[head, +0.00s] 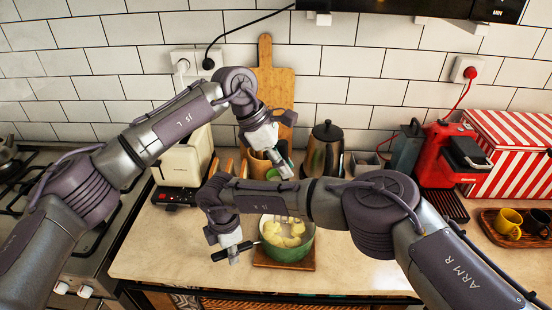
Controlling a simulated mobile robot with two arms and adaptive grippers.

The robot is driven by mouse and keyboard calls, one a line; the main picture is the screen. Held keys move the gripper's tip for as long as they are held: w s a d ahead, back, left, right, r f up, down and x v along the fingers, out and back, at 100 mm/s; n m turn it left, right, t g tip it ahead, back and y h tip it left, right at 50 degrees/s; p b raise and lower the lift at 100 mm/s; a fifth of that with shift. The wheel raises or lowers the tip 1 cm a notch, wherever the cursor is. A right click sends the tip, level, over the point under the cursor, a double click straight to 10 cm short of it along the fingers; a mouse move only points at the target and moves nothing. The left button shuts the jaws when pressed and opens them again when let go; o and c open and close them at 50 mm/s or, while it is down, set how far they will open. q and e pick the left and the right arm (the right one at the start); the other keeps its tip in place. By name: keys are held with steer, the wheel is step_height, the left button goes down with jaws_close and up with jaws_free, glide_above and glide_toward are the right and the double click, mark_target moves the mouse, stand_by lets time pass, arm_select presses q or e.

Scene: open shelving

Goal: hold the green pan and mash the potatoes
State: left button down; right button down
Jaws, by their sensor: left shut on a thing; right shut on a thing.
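The green pan (287,253) sits on a wooden board (268,262) on the counter, with pale yellow potatoes (283,238) in it. My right gripper (232,250) is shut on the pan's black handle (219,256), left of the pan. My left gripper (278,158) is above and behind the pan, shut on an upright tool that looks like the masher. My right forearm crosses in front and hides most of the tool and the pan's far side. I cannot tell how the masher's head meets the potatoes.
Behind stand a cream toaster (183,165), a dark kettle (325,150) and a tall cutting board (268,85). At right are a red coffee machine (436,160), a striped box (500,155) and a tray with cups (509,222). A stove (75,255) is at left.

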arm_select(q)
steer(key=shift+f, duration=5.35)
